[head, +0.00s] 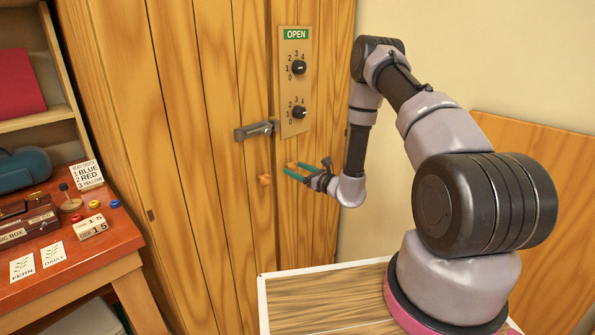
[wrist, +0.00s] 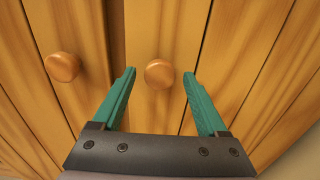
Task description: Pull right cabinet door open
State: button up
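The wooden cabinet has two plank doors. The right cabinet door (head: 318,215) carries a panel (head: 296,90) with two black dials and a green OPEN sign. In the wrist view the right door's round wooden knob (wrist: 159,73) sits between and just beyond the teal fingertips of my gripper (wrist: 158,78), which is open and empty. The left door's knob (wrist: 62,67) is to the left, outside the fingers. In the head view my gripper (head: 288,170) is at the right door, and the right knob is not clear there. A grey latch (head: 254,130) spans near the door seam. Both doors look shut.
A red desk (head: 95,255) at the left holds a dark box, cards, small colored buttons and a stamp. A shelf (head: 38,120) stands behind it. A wood-topped surface (head: 320,303) lies before the cabinet, beside my base. A wooden board (head: 545,150) leans at the right wall.

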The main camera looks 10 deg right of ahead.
grip_shut()
dwell(1.2)
